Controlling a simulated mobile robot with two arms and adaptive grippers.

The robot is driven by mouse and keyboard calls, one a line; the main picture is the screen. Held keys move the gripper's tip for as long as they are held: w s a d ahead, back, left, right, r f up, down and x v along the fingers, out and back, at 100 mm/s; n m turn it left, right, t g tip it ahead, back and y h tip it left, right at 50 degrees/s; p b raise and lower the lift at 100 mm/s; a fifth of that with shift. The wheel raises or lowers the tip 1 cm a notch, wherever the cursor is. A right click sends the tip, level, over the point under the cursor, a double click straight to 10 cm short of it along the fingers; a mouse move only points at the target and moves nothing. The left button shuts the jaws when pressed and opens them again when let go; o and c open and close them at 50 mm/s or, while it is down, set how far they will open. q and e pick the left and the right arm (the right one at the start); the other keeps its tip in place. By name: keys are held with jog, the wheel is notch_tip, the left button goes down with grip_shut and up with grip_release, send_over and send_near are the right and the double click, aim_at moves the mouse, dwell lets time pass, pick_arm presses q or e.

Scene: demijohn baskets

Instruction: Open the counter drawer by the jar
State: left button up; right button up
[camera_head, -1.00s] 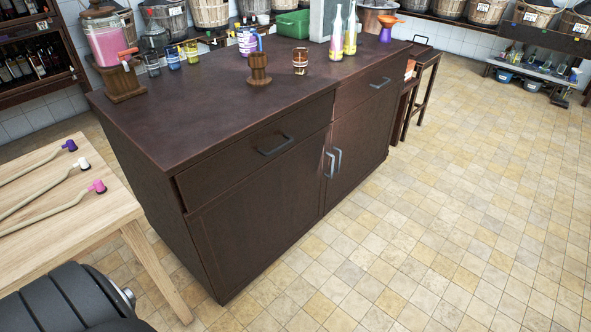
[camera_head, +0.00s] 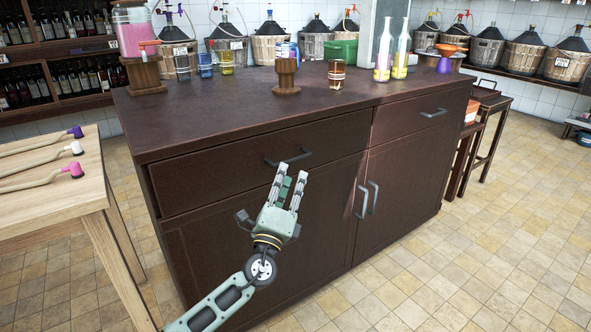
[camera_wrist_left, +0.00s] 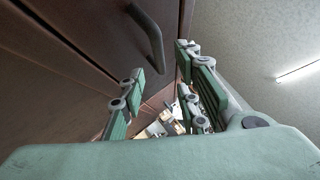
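The pink-filled jar (camera_head: 134,32) stands on a wooden stand at the counter's back left. The dark wood drawer (camera_head: 215,180) below it, in the counter's left half, looks shut. Its grey bar handle (camera_head: 270,160) is partly behind my fingertips in the head view. My left gripper (camera_head: 289,177) is in front of this drawer, pointing up at the handle, with its fingers apart and empty. In the left wrist view the handle (camera_wrist_left: 149,36) lies just beyond the open fingers (camera_wrist_left: 160,70); I see no clear contact. My right gripper is not in view.
A second drawer (camera_head: 405,118) sits to the right, above two cupboard door handles (camera_head: 368,198). A pale wooden table (camera_head: 50,205) is at the left.

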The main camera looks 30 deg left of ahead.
aim_at(296, 160)
pick_arm(q)
jog(key=x, duration=0.7)
jog(key=shift+w+r, duration=0.1)
jog(key=shift+w, duration=0.1)
jog(key=shift+c, duration=0.5)
grip_shut()
